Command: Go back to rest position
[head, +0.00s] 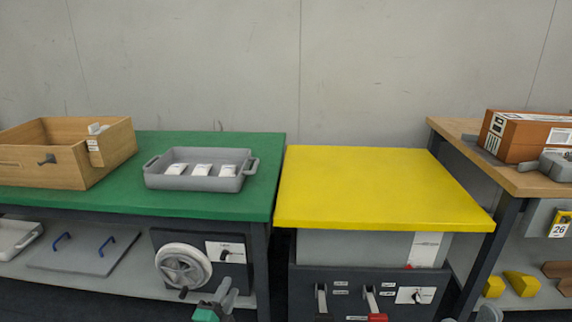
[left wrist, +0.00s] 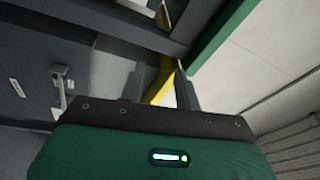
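My left gripper (head: 224,290) shows at the bottom of the head view, below the green table and in front of its lower front. Its body is green and its fingers are grey. In the left wrist view the two fingers (left wrist: 160,90) stand apart with nothing held between them. A small grey shape (head: 489,314) at the bottom edge of the head view, right of the yellow table, may be part of my right gripper. Too little of it shows to tell its state.
The green table (head: 215,207) bears a wooden box (head: 45,170) and a grey tray (head: 195,183) with white packets (head: 201,170). The yellow table (head: 380,190) is bare. A wooden bench (head: 460,140) at right holds an orange-brown box (head: 525,138). A handwheel (head: 183,266) sits close to my left gripper.

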